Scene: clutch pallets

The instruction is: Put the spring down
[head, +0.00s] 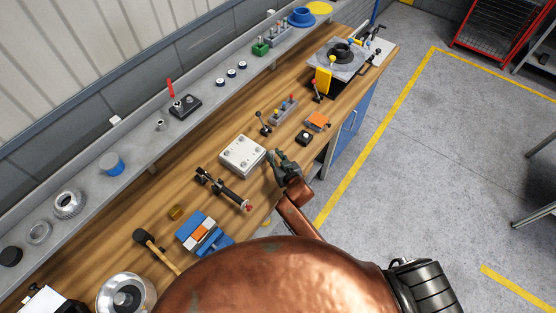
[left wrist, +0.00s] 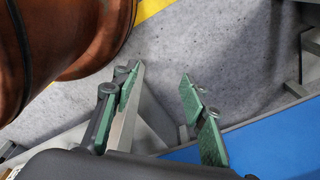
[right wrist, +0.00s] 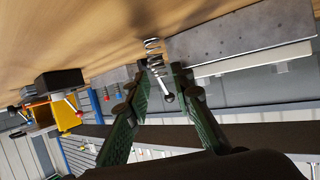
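The spring (right wrist: 152,47), a small metal coil, stands on the wooden bench top beside a grey plate in the right wrist view, where the bench appears at the top. My right gripper (right wrist: 162,72) has its green fingers apart, with the spring just beyond and between the tips. I see a gap at the fingers, and nothing clamped. In the head view my right gripper (head: 283,162) is at the right side of the pale plate (head: 243,156); the spring cannot be made out there. My left gripper (left wrist: 160,85) is open and empty above the floor near a blue panel.
Levers with ball knobs (head: 264,124), an orange-topped block (head: 317,121) and a black block (head: 304,138) lie near the plate. A dark shaft (head: 225,188), a blue vise (head: 204,234) and a mallet (head: 150,243) are nearer. A grey shelf (head: 140,135) runs along the wall.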

